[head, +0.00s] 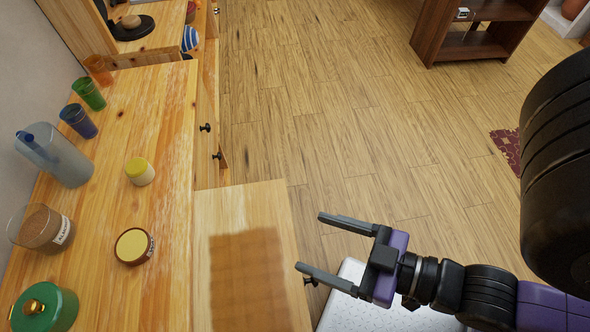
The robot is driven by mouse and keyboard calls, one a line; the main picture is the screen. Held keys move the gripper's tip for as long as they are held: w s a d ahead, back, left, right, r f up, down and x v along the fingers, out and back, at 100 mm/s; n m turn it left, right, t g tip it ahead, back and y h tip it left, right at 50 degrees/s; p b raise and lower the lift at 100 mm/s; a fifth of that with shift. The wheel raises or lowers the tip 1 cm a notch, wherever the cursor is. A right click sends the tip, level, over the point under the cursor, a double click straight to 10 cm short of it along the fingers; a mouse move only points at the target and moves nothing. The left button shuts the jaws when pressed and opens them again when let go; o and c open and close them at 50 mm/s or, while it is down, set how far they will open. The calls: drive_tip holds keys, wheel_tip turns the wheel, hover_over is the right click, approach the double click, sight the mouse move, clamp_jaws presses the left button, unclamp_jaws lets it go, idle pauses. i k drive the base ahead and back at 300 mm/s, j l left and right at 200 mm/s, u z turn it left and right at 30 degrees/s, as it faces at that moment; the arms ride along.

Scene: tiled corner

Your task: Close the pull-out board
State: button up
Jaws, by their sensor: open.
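The pull-out board (240,205) is a light wooden panel sticking out to the right from under the counter (165,110), at the bottom middle of the head view. A darker brown square patch shows on its top. A small dark knob (311,282) sits at its right edge. My gripper (308,242) is open and empty, its two fingers pointing left toward the board's right edge. The lower fingertip appears close to the knob; I cannot tell whether they touch.
On the counter stand a blue pitcher (58,155), coloured cups (88,93), a yellow-lidded jar (139,171), a round tin (133,246), a glass canister (40,229) and a green pot (44,308). A dark shelf (470,30) stands at the back right. The wooden floor between is clear.

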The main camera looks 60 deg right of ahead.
sight(246, 278)
drive_tip(key=k+u, duration=0.15)
drive_tip(key=k, duration=0.95)
